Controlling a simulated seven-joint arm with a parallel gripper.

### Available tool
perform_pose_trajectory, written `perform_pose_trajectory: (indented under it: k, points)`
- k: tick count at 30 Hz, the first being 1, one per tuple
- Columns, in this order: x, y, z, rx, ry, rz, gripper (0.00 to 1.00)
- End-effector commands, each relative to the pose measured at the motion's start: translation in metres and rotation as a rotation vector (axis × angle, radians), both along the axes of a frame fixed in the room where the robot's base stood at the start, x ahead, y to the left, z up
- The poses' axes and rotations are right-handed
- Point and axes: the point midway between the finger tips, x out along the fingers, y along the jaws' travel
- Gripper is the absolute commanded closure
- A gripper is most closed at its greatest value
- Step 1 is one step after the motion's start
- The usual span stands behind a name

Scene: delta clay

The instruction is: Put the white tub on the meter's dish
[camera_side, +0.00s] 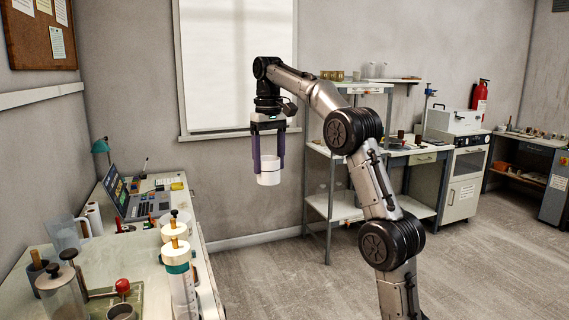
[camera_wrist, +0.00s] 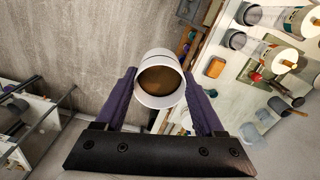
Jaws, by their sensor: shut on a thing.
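The white tub (camera_side: 269,172) is held upright in the air between the purple fingers of my gripper (camera_side: 267,160). In the wrist view, the tub (camera_wrist: 160,103) shows its open top with brown content inside, and my gripper (camera_wrist: 161,97) has a finger on each side of it. In the side view the tub hangs to the right of the left bench, clear of every surface; in the wrist view bare floor lies below and to its left. I cannot make out the meter's dish for certain in either view.
The left bench (camera_side: 62,268) carries tall cylinders (camera_side: 178,275), a clear jug (camera_side: 66,234), a red-knobbed tool (camera_side: 122,287) and a laptop-like device (camera_side: 126,194). A shelf unit (camera_side: 340,207) stands behind my arm. The floor (camera_side: 290,285) between is clear.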

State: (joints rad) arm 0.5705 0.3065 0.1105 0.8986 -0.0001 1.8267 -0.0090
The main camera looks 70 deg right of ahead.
Motion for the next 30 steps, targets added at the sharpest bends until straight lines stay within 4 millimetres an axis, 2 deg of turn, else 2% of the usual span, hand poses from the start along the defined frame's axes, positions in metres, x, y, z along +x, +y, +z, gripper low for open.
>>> perform_pose_trajectory:
  k: [5, 9, 15, 23, 30]
  points:
    - [0.028, 0.057, 0.001, -0.002, -0.003, 0.158, 1.00]
    - [0.046, 0.116, 0.001, -0.001, -0.003, 0.311, 1.00]
    - [0.057, 0.205, 0.001, 0.000, -0.001, 0.539, 1.00]
    - [0.042, 0.321, 0.001, -0.001, -0.004, 0.837, 1.00]
    - [0.001, 0.420, 0.001, 0.000, -0.003, 1.118, 1.00]
